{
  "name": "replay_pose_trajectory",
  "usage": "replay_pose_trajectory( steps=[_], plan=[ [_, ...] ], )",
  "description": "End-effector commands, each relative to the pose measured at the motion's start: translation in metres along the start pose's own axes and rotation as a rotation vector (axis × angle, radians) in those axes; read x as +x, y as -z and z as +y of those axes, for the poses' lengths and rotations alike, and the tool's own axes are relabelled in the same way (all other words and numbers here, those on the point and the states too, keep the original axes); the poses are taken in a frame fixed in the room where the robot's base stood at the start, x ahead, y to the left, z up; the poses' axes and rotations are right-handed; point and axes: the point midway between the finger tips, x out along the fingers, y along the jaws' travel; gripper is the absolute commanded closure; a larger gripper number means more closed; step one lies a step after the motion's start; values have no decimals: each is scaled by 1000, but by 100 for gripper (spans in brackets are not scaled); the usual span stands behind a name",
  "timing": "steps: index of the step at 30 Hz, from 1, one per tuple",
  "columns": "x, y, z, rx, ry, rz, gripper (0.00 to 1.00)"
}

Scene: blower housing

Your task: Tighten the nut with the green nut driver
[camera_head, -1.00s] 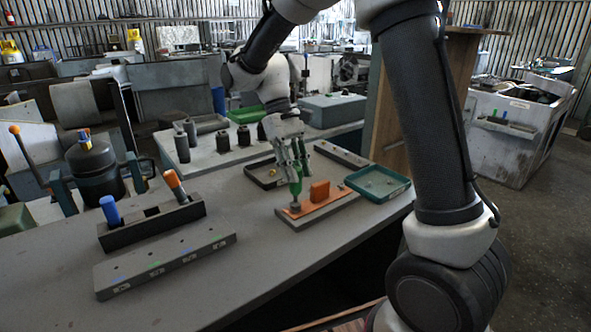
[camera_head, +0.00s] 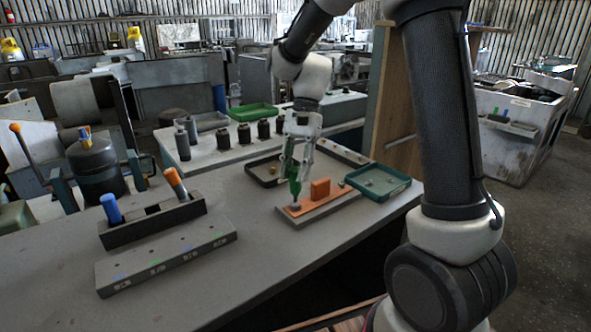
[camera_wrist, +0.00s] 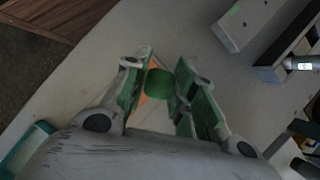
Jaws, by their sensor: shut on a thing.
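My gripper (camera_head: 299,160) is shut on the green nut driver (camera_head: 295,187). In the head view the driver stands close to upright, its lower end at the left part of an orange plate on a grey base (camera_head: 318,208). An orange block (camera_head: 320,189) rises from the plate just right of the driver. In the wrist view the round green end of the driver (camera_wrist: 159,84) shows between the two fingers. The nut is hidden under the driver's tip, and I cannot tell how the tip sits on it.
A dark holder (camera_head: 150,228) with a blue-handled driver (camera_head: 110,208) and an orange-handled driver (camera_head: 176,184) stands at left. A grey marked block (camera_head: 165,257) lies before it. A green-rimmed tray (camera_head: 376,182) is right of the base; a dark tray (camera_head: 262,172) is behind it.

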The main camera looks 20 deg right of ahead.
Motion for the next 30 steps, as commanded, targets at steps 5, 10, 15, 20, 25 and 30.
replay_pose_trajectory(
  steps=[5, 10, 15, 20, 25, 30],
  plan=[
    [0, 0, 0, -2, -1, 1, 100],
    [-4, -2, 0, -3, -1, 1, 100],
    [-11, -5, 0, -3, -1, 1, 100],
    [-17, -8, 0, -4, -1, 2, 100],
    [-24, -11, 0, -5, -1, 2, 100],
    [-28, -13, 0, -4, -2, 1, 100]
  ],
)
